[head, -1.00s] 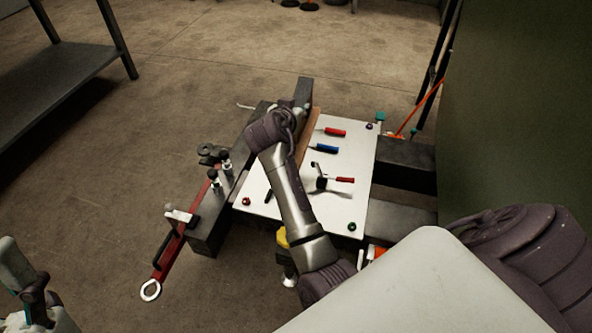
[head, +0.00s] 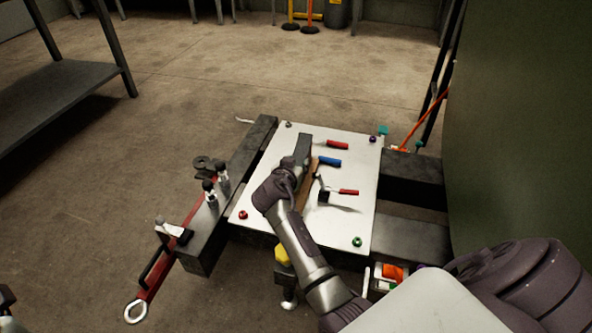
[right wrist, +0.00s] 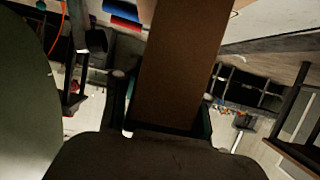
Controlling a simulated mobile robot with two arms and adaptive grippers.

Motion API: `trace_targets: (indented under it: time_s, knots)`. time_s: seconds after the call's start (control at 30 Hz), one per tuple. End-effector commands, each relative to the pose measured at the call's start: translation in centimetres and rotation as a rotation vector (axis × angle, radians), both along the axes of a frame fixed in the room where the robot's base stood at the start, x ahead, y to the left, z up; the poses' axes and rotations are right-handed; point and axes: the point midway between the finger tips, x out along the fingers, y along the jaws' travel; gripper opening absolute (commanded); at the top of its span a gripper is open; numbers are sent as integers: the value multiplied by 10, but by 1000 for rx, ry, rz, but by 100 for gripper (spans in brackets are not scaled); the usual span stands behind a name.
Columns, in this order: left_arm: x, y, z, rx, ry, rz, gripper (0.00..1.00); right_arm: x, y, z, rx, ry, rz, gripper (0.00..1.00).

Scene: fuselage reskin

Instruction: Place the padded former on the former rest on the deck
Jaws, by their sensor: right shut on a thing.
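The padded former appears as a dark grey bar (head: 304,148) with a brown strip (head: 311,194) beside it in the head view. It lies over the white board (head: 262,200), and I cannot tell whether it touches it. My right gripper (head: 296,174) is shut on the former; my wrist partly hides the grip. In the right wrist view a broad brown face of the former (right wrist: 180,62) stands between the fingers (right wrist: 162,108). I cannot make out the former rest for certain. Only a dark sliver of my left gripper (head: 5,298) shows at the left edge.
Red (head: 337,145) and blue (head: 329,161) handled tools lie on the board, with another red-handled tool (head: 348,192). Dark beams flank the board, left (head: 240,150) and right (head: 412,176). A red bar (head: 156,275) with clamps is at left.

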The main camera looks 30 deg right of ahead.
Motion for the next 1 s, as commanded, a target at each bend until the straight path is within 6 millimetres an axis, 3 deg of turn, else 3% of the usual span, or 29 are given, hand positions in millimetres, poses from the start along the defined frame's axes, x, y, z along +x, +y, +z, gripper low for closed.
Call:
trace_targets:
  time_s: [0.43, 0.47, 0.6, 1.0]
  knots:
    - [1, -1, 1, 2, -17, 1, 68, 1, 0, -9, -3, -4, 1, 0]
    - [1, -1, 3, 2, -20, 1, 68, 0, 0, -10, -1, -1, 0, 46]
    - [1, -1, 3, 3, -18, 1, 68, 0, 0, -10, -1, -1, 0, 68]
    - [0, 0, 6, 0, -21, 0, 68, 0, -1, -6, 0, 0, 0, 68]
